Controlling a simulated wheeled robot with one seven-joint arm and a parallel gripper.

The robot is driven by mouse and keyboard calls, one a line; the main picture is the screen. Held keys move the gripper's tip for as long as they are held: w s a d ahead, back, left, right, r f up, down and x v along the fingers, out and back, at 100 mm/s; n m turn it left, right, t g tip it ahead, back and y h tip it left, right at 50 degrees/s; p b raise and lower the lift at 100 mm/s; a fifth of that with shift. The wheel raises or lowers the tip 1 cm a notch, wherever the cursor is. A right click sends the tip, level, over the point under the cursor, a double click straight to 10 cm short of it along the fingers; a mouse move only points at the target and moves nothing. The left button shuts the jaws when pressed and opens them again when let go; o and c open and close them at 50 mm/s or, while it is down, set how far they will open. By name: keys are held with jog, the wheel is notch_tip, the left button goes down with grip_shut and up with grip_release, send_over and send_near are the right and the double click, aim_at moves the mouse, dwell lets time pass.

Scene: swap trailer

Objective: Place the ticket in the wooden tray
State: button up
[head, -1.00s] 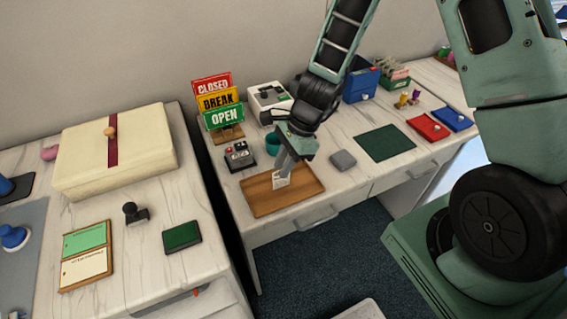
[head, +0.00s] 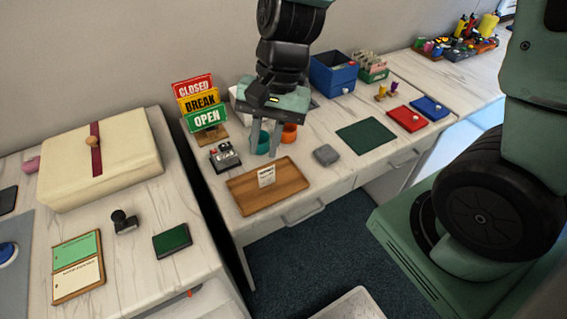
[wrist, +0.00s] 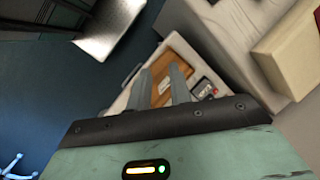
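The white ticket (head: 266,176) with dark print is in the wooden tray (head: 247,203), near its middle; whether it lies flat or leans, I cannot tell. My gripper (head: 264,152) is above and behind the ticket, apart from it, with its two grey fingers spread and nothing between them. In the wrist view, the open fingers (wrist: 160,74) point toward the wooden tray (wrist: 180,45), and the ticket (wrist: 164,86) shows pale between them.
The open/break/closed sign (head: 206,117) and a small dark device (head: 224,157) stand left of my gripper. Teal and orange cups (head: 289,133) are close behind the fingers. A grey block (head: 326,155) lies right of the tray, and a green mat (head: 366,137) beyond it.

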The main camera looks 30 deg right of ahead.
jog(key=s+a+r+n+h, duration=0.1)
jog(key=s+r+n, duration=0.1)
jog(key=s+n, duration=0.4)
jog(key=s+a+r+n+t+h, duration=0.1)
jog(key=s+r+n, duration=0.1)
jog(key=s+n, duration=0.4)
jog(key=n, duration=0.2)
jog(key=shift+a+r+n+h, duration=0.2)
jog(key=shift+a+n+h, duration=0.2)
dwell(0.5)
